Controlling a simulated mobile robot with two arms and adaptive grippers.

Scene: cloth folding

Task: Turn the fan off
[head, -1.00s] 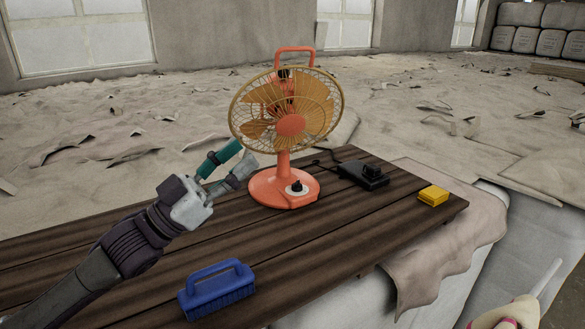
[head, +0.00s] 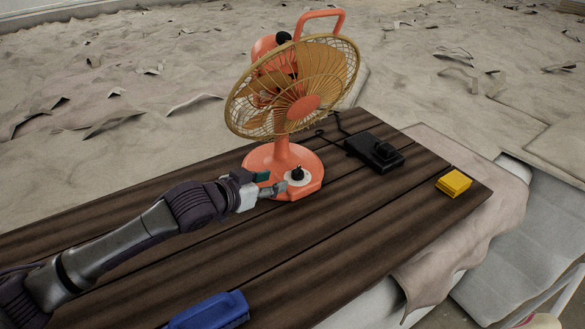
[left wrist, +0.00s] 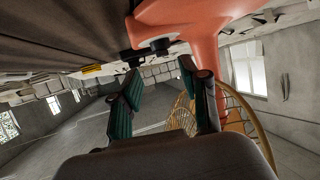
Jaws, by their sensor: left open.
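The orange table fan (head: 305,105) stands upright on the dark wooden table with its tan cage tilted. Its round base carries a black knob on a white dial (head: 297,175). My left gripper (head: 270,184) is open at the left side of the dial, very close to the knob; I cannot tell whether it touches. In the left wrist view, the two teal-padded fingers (left wrist: 160,78) are apart with nothing between them. The dark knob (left wrist: 160,45) shows just beyond them, beside the orange base (left wrist: 160,14). My right gripper is not in view.
A black box-like device (head: 374,152) sits on the table (head: 250,265) right of the fan, with a cable behind. A yellow block (head: 453,183) lies near the right edge. A blue brush (head: 210,311) is at the front, partly cut off.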

